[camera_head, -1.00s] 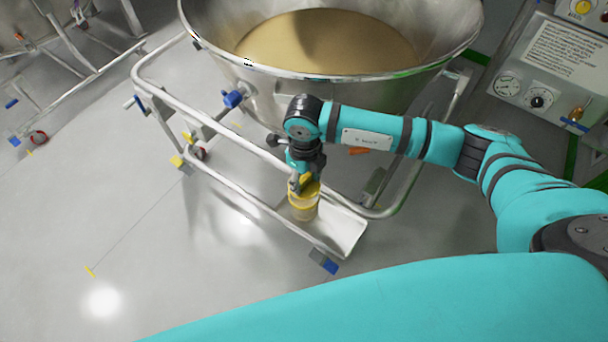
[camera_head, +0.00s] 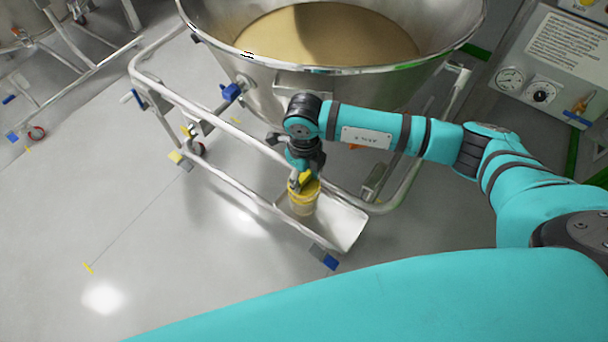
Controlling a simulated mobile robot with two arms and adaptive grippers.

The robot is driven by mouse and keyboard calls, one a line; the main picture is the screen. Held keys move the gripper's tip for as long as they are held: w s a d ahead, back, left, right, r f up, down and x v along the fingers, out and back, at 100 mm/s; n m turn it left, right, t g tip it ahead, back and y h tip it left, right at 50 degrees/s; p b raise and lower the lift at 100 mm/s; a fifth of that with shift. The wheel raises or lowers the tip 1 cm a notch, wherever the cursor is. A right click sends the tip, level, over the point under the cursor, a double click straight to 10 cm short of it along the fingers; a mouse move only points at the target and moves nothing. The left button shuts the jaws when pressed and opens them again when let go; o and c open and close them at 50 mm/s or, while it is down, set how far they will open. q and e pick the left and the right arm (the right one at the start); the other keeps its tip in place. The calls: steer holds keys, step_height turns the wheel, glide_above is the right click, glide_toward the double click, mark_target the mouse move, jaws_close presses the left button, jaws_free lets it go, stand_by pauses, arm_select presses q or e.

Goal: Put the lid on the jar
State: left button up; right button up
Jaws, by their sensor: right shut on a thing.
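The jar (camera_head: 303,206) is a small, see-through tan container with a yellow band round its top. It stands upright on a metal tray at the cart's lower front. My right gripper (camera_head: 302,175) points down right above the jar and is shut on the yellow lid (camera_head: 306,181). The lid looks tilted at the jar's mouth. The fingers partly hide it, and I cannot tell whether it is seated or just touching the rim. My left gripper is not in view.
The metal tray (camera_head: 345,228) has bare room right of the jar. A large steel bowl (camera_head: 290,85) of tan powder rises behind my right arm. The cart's tube frame (camera_head: 225,178) runs along the left. A control panel (camera_head: 560,75) stands at the upper right.

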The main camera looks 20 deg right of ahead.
mark_target(304, 177)
steer(key=shift+f+b, duration=0.95)
steer(key=shift+f, duration=0.1)
stand_by(0.4)
steer(key=o, duration=1.1)
steer(key=shift+c, duration=0.2)
steer(key=shift+r, duration=0.2)
step_height(304, 177, up, 12)
steer(key=shift+f, duration=0.15)
steer(key=shift+s+f, duration=0.1)
